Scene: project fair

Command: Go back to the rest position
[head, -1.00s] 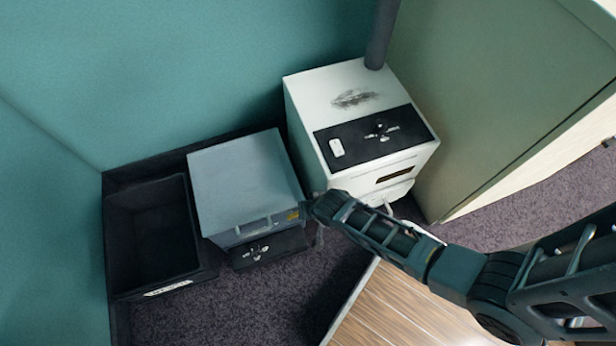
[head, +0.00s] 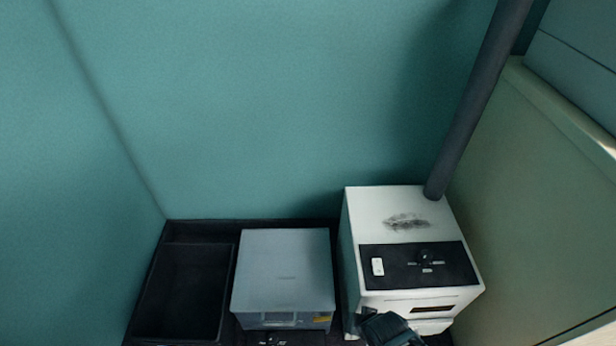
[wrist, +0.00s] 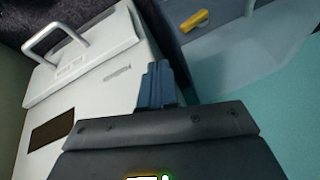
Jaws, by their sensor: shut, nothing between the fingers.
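My gripper (wrist: 158,84) shows in the wrist view with its fingers together and nothing between them. It is in front of the white cabinet (wrist: 105,85), whose metal handle shows at the upper left; I cannot tell whether they touch. In the head view a dark part of my arm (head: 388,330) shows at the bottom edge, in front of the white cabinet (head: 362,222). The fingertips are not visible there.
A grey-blue box (head: 285,270) stands left of the white cabinet. An open black bin (head: 185,290) stands at the far left. A dark post (head: 475,110) rises behind the cabinet. Teal walls (head: 250,110) and a green panel (head: 520,210) enclose the corner.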

